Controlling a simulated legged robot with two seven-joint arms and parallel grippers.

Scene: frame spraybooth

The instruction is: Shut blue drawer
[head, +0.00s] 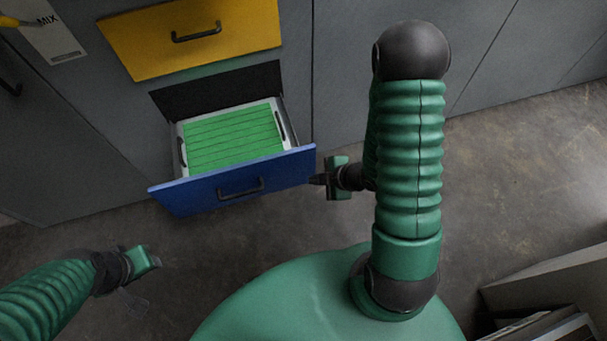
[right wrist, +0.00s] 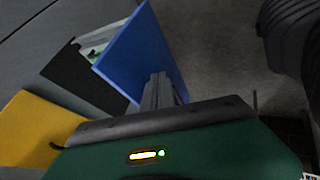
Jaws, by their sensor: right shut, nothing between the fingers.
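The blue drawer (head: 232,184) is pulled out of the grey cabinet, with a green slatted liner (head: 235,138) inside and a dark handle (head: 241,189) on its front. My right gripper (head: 314,180) is shut and empty at the right end of the blue front; I cannot tell whether it touches. In the right wrist view the shut fingers (right wrist: 158,88) overlap the blue front (right wrist: 140,52). My left gripper (head: 150,258) is at the lower left, away from the drawer; its fingers are too unclear to tell open or shut.
A yellow drawer (head: 195,36) above the blue one is closed or nearly so. Grey cabinet doors (head: 344,70) flank them. A grey box (head: 550,285) stands at the lower right. The brown floor (head: 530,170) in front of the cabinets on the right is clear.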

